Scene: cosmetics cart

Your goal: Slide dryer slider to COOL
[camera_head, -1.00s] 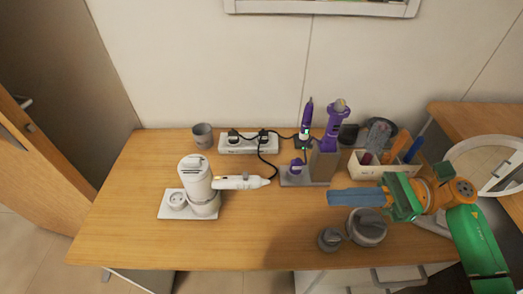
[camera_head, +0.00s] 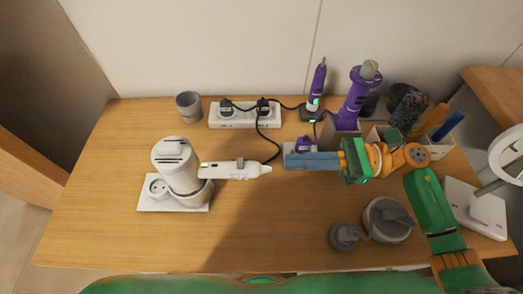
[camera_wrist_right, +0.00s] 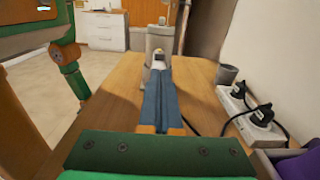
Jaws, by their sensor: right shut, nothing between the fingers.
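The white dryer (camera_head: 176,160) rests on a white stand (camera_head: 146,194) at the left of the desk. Its white handle (camera_head: 218,170) points right, with a small raised grey part (camera_head: 241,168) on it that may be the slider. Its setting is too small to read. My right gripper (camera_head: 287,160) has long blue fingers pressed together, empty. The fingertips point left, a little right of the handle's end and apart from it in the head view. In the right wrist view the shut fingers (camera_wrist_right: 160,75) point at the dryer (camera_wrist_right: 160,38), hiding part of its handle. My left gripper is not in view.
A power strip (camera_head: 246,121) with black plugs and a cord lies behind the handle. A grey cup (camera_head: 188,105) stands left of it. Purple tools (camera_head: 356,95) stand behind my right gripper. Grey containers (camera_head: 386,222) sit at front right. The desk's front middle is clear.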

